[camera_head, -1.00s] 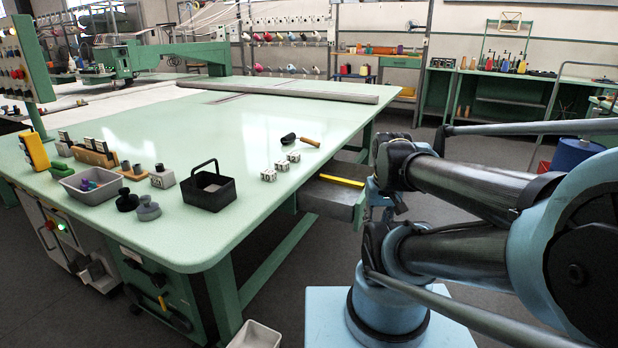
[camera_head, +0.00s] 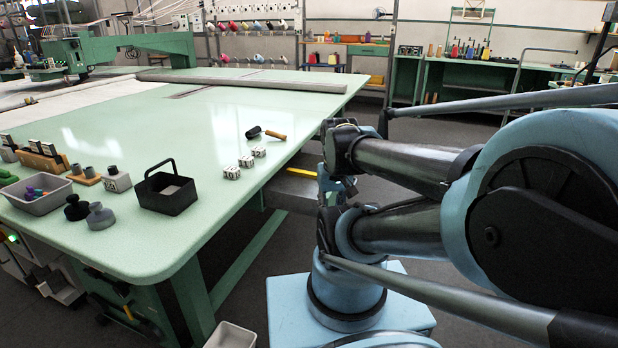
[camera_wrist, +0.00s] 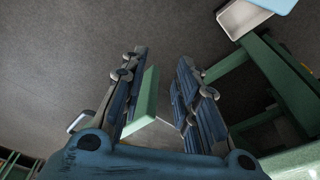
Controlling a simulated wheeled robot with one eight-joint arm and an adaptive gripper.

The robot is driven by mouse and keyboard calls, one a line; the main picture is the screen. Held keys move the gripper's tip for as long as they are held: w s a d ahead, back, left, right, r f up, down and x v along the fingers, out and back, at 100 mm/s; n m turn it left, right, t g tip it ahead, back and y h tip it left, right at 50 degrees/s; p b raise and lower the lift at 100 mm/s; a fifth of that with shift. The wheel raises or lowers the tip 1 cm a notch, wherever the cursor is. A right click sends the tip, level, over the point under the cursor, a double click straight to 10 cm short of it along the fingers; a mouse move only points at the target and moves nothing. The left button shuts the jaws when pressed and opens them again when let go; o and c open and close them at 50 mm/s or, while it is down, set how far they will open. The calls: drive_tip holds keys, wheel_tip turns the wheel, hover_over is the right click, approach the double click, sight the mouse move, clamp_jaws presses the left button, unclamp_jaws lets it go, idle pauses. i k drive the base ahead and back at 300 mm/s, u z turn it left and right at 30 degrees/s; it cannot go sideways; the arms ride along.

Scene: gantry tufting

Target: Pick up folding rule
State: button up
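A thin yellow strip (camera_head: 301,172) lies on a grey drawer or shelf under the right edge of the green table (camera_head: 205,120); it may be the folding rule, but it is too small to be sure. My arm stands just right of it in the head view. My gripper (camera_wrist: 160,57) is open in the wrist view, with both blue fingers apart over the grey floor. A green panel shows beyond and between the fingers. I see no folding rule between them.
On the table are a black basket (camera_head: 168,193), several white dice-like blocks (camera_head: 246,160), a dark-headed tool with a wooden handle (camera_head: 266,132), dark weights (camera_head: 100,215) and a grey tray (camera_head: 38,192). A pale bin (camera_head: 230,336) stands on the floor. The table edge is close to my arm.

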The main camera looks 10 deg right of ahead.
sight(299, 173)
drive_tip(key=u, duration=0.4)
drive_tip(key=k, duration=1)
drive_tip(key=z, duration=0.75)
drive_tip(key=i, duration=1)
drive_tip(key=u, duration=0.05)
